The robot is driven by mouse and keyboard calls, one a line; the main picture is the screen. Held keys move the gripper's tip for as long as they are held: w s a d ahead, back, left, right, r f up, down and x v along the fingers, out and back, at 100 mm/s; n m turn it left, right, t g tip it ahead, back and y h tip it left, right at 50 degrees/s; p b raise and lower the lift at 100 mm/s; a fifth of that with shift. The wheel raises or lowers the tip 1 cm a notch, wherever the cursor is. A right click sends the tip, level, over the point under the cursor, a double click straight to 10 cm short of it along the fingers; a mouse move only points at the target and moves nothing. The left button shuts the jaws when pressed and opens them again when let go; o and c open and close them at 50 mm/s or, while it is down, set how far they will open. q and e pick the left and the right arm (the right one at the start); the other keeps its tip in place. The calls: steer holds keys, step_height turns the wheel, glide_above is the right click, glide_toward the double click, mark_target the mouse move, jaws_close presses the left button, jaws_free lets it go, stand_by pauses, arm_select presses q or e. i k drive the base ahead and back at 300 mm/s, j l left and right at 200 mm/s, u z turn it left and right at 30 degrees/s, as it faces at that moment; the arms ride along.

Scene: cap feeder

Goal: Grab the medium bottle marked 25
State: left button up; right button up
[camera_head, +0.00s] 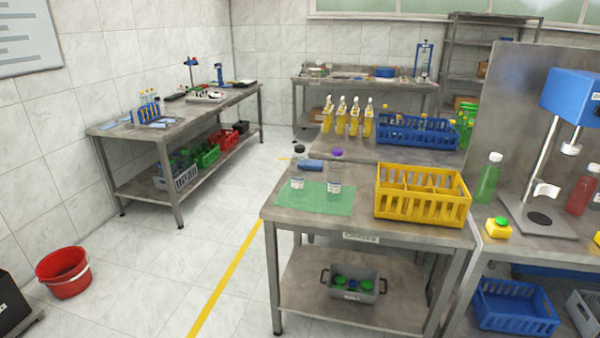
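Two clear bottles with white labels stand upright at the green mat on the near steel table. The left bottle (297,178) is shorter, with a black cap. The right bottle (335,178) is taller, with a purple cap. The print on both labels is too small to read, so I cannot tell which one is marked 25. The green mat (315,204) lies at the left of the tabletop. Neither of my grippers is in view.
A yellow divided crate (422,207) stands right of the mat. A small blue object (311,165) lies behind the bottles. Yellow spray bottles (354,120) and a blue crate (415,139) stand farther back. A red bucket (64,275) is on the floor at left; the floor between the tables is clear.

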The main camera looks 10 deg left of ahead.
mark_target(299, 161)
steer(key=i+l+u, duration=0.15)
steer(key=i, duration=0.3)
steer(key=i+l+u, duration=0.1)
steer(key=i+l, duration=0.15)
steer(key=i, duration=0.2)
